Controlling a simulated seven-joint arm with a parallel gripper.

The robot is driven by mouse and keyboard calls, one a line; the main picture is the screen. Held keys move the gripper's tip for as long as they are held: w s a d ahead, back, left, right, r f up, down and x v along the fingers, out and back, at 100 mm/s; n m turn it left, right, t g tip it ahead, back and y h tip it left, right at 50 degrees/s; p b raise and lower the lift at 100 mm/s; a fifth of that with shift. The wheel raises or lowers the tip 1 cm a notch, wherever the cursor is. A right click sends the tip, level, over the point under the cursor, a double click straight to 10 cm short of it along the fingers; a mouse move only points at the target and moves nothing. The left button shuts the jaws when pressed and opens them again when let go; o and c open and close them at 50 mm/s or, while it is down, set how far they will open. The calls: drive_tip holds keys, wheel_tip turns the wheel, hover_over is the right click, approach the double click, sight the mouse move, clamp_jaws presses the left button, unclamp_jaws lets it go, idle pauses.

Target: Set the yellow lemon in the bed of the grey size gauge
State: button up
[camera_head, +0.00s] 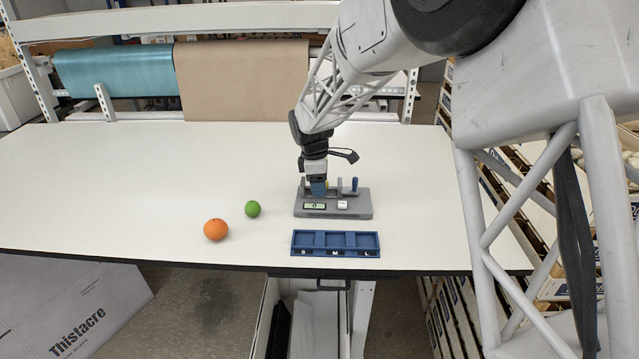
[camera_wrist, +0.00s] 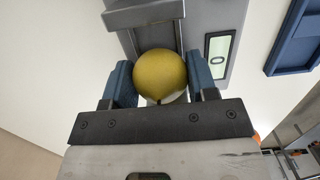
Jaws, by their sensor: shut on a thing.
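The yellow lemon (camera_wrist: 160,74) sits between the two blue fingers of my gripper (camera_wrist: 162,88) in the wrist view. My gripper is shut on it. In the head view my gripper (camera_head: 318,188) is at the left part of the grey size gauge (camera_head: 340,210), and the lemon is mostly hidden there. The gauge also shows in the wrist view (camera_wrist: 197,30), with its grey bed (camera_wrist: 145,14) just beyond the lemon. I cannot tell whether the lemon touches the bed. The gauge has a small display, a white button and a blue-handled part.
A blue tray (camera_head: 335,252) with three compartments marked S, M and L lies in front of the gauge. A green lime (camera_head: 253,209) and an orange (camera_head: 216,229) lie to the left. The white table (camera_head: 120,190) is clear at the far left.

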idle(0.3)
drive_tip(key=o, duration=1)
drive_tip(key=shift+r, duration=3.95)
